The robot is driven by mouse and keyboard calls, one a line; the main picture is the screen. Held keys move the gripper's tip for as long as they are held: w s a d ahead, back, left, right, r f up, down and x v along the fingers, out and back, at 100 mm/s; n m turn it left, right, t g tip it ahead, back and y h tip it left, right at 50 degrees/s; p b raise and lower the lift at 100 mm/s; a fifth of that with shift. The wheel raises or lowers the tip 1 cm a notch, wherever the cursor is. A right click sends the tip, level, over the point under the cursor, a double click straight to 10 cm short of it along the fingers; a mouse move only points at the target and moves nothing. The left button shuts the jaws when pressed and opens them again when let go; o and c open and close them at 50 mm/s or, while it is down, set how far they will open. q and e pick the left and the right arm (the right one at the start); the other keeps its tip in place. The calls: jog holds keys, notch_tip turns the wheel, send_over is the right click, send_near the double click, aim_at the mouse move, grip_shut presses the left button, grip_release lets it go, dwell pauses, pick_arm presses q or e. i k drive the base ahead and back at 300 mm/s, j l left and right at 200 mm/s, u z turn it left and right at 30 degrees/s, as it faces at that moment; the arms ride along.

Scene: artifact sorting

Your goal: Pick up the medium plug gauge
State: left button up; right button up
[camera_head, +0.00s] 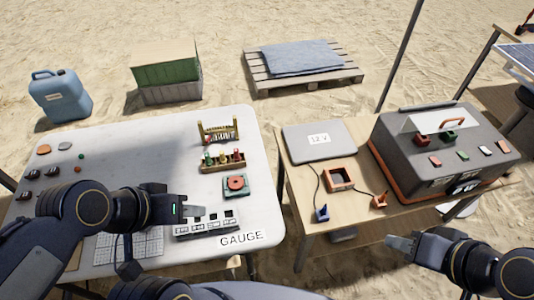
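A small wooden rack (224,166) on the white table holds short upright plugs with green, red and yellow tops, which look like the plug gauges. The middle plug (222,158) has a reddish top; I cannot tell for certain which one is the medium gauge. My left gripper (198,211) is over the table, nearer to me than the rack and left of it, apart from the plugs. My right gripper (394,244) is in front of the wooden table, far from the rack. Finger gaps are too small to make out on both grippers.
A grey slotted block (207,226) lies close to my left gripper, by the GAUGE label (241,238). A green device with a red ring (236,185) and a brass stand (217,131) flank the rack. A laptop-like case (320,139) and a large toolbox (445,155) occupy the right table.

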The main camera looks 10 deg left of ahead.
aim_at(222, 159)
jog(key=k+j+z, duration=0.1)
jog(key=j+z, duration=0.35)
jog(key=k+j+z, duration=0.15)
jog(key=j+z, duration=0.3)
jog(key=k+j+z, duration=0.2)
jog(key=z, duration=0.25)
jog(key=i+j, duration=0.2)
